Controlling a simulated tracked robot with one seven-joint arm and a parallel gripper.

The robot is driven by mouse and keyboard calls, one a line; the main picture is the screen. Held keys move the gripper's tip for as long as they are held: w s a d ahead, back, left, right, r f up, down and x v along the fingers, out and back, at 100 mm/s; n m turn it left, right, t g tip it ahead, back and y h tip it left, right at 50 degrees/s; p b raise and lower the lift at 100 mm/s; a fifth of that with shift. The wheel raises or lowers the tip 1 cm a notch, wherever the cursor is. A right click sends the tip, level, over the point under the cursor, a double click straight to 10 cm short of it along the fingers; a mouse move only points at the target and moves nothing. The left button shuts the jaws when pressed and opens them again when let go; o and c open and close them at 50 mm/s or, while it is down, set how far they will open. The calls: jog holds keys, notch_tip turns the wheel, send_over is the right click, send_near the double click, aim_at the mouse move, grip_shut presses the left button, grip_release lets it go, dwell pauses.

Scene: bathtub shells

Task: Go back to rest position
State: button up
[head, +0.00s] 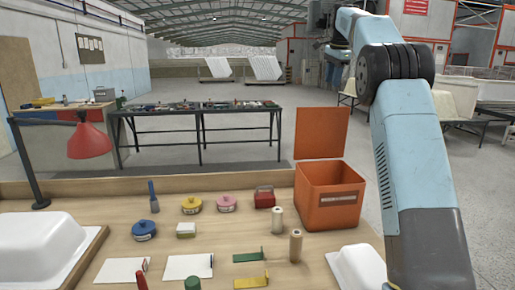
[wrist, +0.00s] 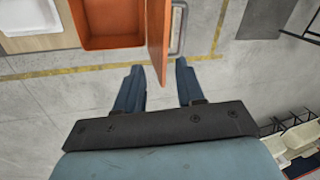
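My gripper (wrist: 158,82) shows in the wrist view with its two blue fingers spread apart. It is open, and nothing is clearly held between the fingers. An orange box (head: 330,212) stands on the workbench in the head view, its lid (head: 322,132) raised at the back. In the wrist view the open box (wrist: 110,22) is seen from above, at the top. The lid edge (wrist: 157,35) shows between the fingertips in that picture; I cannot tell how far apart they are. My arm rises at the right of the head view; I cannot make out the gripper there.
The wooden workbench (head: 115,226) holds yellow (head: 191,204), pink (head: 226,203) and blue (head: 144,230) tins, a red case (head: 264,197), cylinders, cards and white shells (head: 45,245). A red lamp (head: 90,140) stands left. A dark table (head: 195,110) stands behind, with open floor around.

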jog(key=s+a+r+n+t, duration=0.2)
jog(key=s+n, duration=0.5)
jog(key=s, duration=2.1)
jog(key=s+a+f+n, duration=0.1)
jog(key=s+f+n, duration=0.2)
jog(key=s+f, duration=0.7)
jog(key=s+a+f+n, duration=0.2)
jog(key=s+f+n, duration=0.2)
jog(key=s+f, duration=0.6)
jog(key=s, duration=0.6)
jog(key=shift+f+t, duration=0.15)
jog(key=shift+t, duration=0.25)
